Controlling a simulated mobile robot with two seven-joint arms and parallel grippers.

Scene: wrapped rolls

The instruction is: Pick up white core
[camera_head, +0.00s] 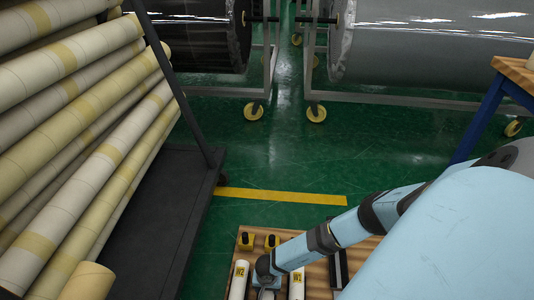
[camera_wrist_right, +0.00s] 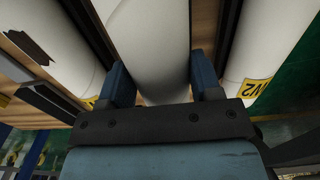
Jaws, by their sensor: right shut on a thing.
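A white core (camera_wrist_right: 150,40) runs between the two blue fingers of my right gripper (camera_wrist_right: 160,80) in the right wrist view. The fingers are shut on it, one on each side. My left gripper is not in view.
The wooden surface (camera_head: 283,236) also carries two small yellow-and-black parts (camera_head: 246,239). A dark cart with stacked cream rolls (camera_head: 70,110) stands at the left. Large wrapped rolls on wheeled frames (camera_head: 430,45) stand behind. Green floor (camera_head: 280,150) between is clear.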

